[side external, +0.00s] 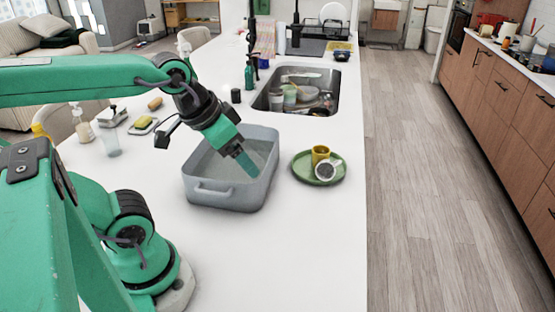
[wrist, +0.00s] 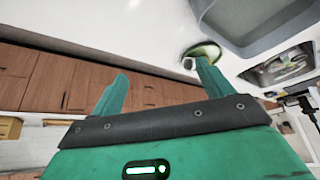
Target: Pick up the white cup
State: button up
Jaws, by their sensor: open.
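The white cup (side external: 328,170) lies tilted on its side on a green plate (side external: 300,172), its mouth toward the side camera. It is close in front of a yellow cup (side external: 320,153); I cannot tell if they touch. My gripper (side external: 250,168) is open and empty, pointing down over the grey basin, left of the plate. In the wrist view my gripper (wrist: 162,69) shows two spread green fingers. There the white cup (wrist: 188,63) is small, at the edge of the plate (wrist: 213,49), and the right finger partly covers the plate. The yellow cup is not clear there.
The grey basin (side external: 205,196) stands on the white counter (side external: 315,250) left of the plate. Behind is a sink (side external: 333,77) full of dishes. Soap bottles and sponges stand at the left. The counter in front of the plate is clear; its right edge runs close beside the plate.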

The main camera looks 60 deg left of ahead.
jog(key=w+a+n+g, duration=0.3)
jog(key=w+n, duration=0.1)
jog(key=w, duration=1.3)
jog(key=shift+w+a+f+n+g, duration=0.45)
jog(key=shift+w+a+f+n, duration=0.4)
jog(key=shift+w+f, duration=1.7)
jog(key=shift+w+a+f+n+g, duration=0.5)
jog(key=shift+w+a+f+n, duration=0.3)
jog(key=shift+w+f, duration=1.8)
jog(key=shift+w+a+f+n+g, duration=0.45)
jog(key=shift+w+a+f+n, duration=0.4)
jog(key=shift+w+f, duration=1.7)
jog(key=shift+s+f, duration=0.2)
